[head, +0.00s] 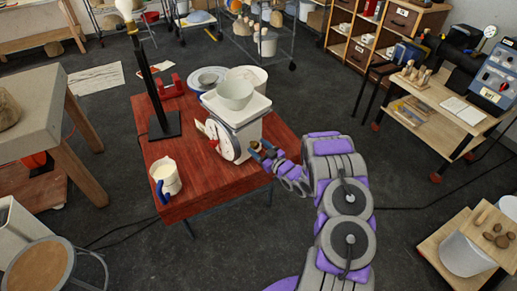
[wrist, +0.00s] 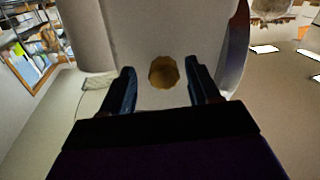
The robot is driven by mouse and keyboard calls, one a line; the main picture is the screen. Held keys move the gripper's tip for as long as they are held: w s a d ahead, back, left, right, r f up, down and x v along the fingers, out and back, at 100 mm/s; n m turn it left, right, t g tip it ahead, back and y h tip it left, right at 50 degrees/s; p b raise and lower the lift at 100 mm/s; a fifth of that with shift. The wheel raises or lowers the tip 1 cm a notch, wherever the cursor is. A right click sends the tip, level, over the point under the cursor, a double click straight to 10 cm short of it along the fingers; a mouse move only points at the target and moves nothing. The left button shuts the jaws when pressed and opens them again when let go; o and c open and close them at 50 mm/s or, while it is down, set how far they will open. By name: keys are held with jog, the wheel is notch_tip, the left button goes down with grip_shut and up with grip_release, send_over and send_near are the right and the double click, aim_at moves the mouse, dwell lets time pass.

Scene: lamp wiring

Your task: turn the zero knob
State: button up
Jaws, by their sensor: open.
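The zero knob (wrist: 163,72) is a small brass-coloured, many-sided disc on the pale body of the scale. In the wrist view it lies between and just beyond my two fingertips, apart from both. The kitchen scale (head: 240,111) stands on the red-brown table, with its round white dial (head: 223,140) facing front left and a pale bowl (head: 235,94) on top. My gripper (head: 258,148) is at the right side of the scale, and its open fingers also show in the wrist view (wrist: 162,88). The knob is hidden in the head view.
The red-brown table (head: 205,186) also holds a white pitcher (head: 167,180), a black lamp stand (head: 158,95), a red tool (head: 171,86) and a plate (head: 208,78). A workbench (head: 432,103) stands at the right. The floor between them is mostly clear.

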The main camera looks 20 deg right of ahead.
jog(key=shift+w, duration=0.2)
jog(key=shift+a, duration=0.3)
jog(key=shift+a+r, duration=0.1)
jog(key=shift+c, duration=0.6)
jog(key=shift+d, duration=0.25)
jog(key=c, duration=0.8)
jog(key=shift+c, duration=0.6)
